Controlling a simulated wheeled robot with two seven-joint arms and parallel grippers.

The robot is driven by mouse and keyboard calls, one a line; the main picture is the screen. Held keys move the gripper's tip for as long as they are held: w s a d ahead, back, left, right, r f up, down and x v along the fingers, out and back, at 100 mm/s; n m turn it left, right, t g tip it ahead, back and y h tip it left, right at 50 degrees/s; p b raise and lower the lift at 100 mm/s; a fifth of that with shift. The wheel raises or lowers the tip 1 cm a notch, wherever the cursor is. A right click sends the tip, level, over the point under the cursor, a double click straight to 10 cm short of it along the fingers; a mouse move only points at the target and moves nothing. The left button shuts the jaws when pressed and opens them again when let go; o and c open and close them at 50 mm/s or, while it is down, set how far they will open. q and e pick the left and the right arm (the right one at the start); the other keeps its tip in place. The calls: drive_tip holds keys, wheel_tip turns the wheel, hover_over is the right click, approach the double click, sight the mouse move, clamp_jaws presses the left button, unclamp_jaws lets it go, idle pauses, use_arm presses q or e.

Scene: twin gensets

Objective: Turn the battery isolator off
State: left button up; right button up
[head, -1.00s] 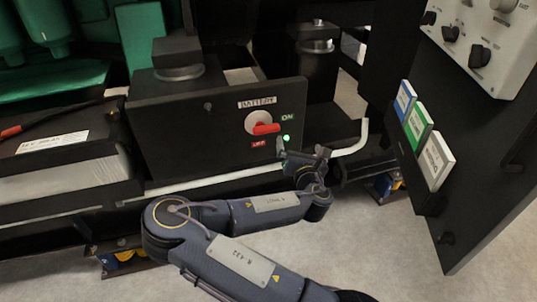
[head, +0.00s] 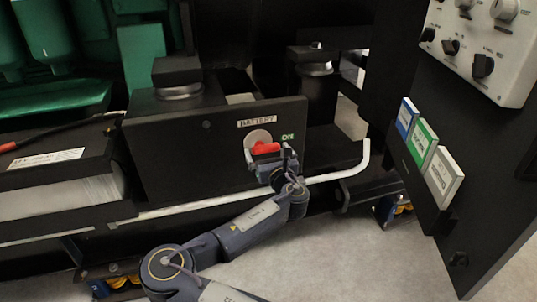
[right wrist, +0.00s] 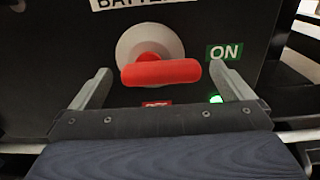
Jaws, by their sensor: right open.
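The battery isolator is a red handle (head: 265,148) on a pale round base (head: 257,137), set in a black panel (head: 170,160) under a "BATTERY" label (head: 257,121). In the right wrist view the red handle (right wrist: 160,72) lies roughly level, its right end near the green "ON" label (right wrist: 224,51). The red label (right wrist: 157,103) below is mostly hidden. My right gripper (head: 270,160) is open at the handle, one finger beyond each end, with small gaps visible. My left gripper is out of view.
A small green lamp (right wrist: 216,99) glows below "ON". A pale rail (head: 215,200) runs below the panel. A black door with colored booklets (head: 424,145) and a grey control panel (head: 480,45) stands at the right. Open floor lies in front.

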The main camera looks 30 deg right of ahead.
drive_tip(key=c, duration=0.9)
drive_tip(key=shift+c, duration=0.2)
drive_tip(key=shift+m, duration=0.5)
drive_tip(key=m+p, duration=0.1)
drive_tip(key=m, duration=0.1)
drive_tip(key=shift+f+m+p, duration=0.1)
drive_tip(key=shift+m+p, duration=0.25)
drive_tip(key=shift+m, duration=0.05)
drive_tip(key=m, duration=0.2)
drive_tip(key=m+p, duration=0.1)
drive_tip(key=shift+f+m, duration=0.3)
drive_tip(key=shift+m, duration=0.1)
drive_tip(key=m, duration=0.6)
drive_tip(key=a+f+m, duration=0.1)
drive_tip(key=m, duration=0.3)
drive_tip(key=shift+w, duration=0.1)
drive_tip(key=shift+a+m, duration=0.1)
drive_tip(key=shift+m, duration=0.3)
